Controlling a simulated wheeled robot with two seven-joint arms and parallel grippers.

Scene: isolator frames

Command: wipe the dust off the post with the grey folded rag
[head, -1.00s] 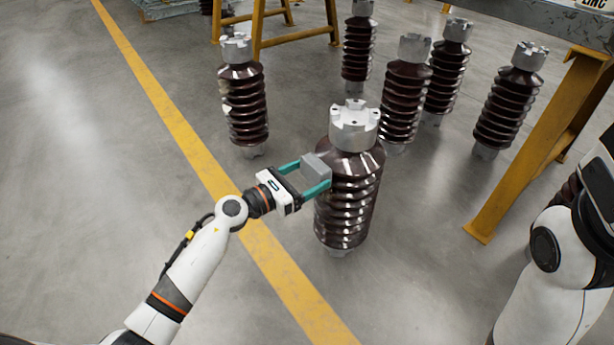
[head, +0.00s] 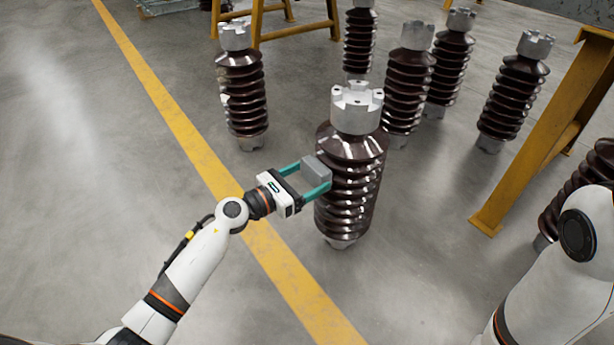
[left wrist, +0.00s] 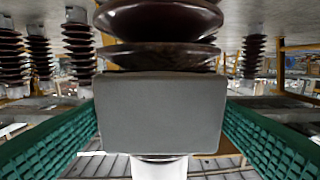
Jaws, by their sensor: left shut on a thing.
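The post (head: 350,195) is a dark brown ribbed insulator with a grey metal cap, upright on the floor in the middle of the head view. Its ribs also fill the upper middle of the left wrist view (left wrist: 160,55). My left gripper (head: 316,177) is shut on the grey folded rag (head: 317,167), a block-like pad at the post's left side. In the left wrist view the rag (left wrist: 160,112) sits between the teal fingers and covers part of the post. I cannot tell whether the rag touches the ribs. Dust is not clearly visible. My right gripper is out of view.
Several similar insulators stand behind, one at back left (head: 242,95) and one at right (head: 512,95). A yellow steel frame leg (head: 530,140) stands at right. A yellow line (head: 185,130) crosses the grey floor; the floor at left is clear.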

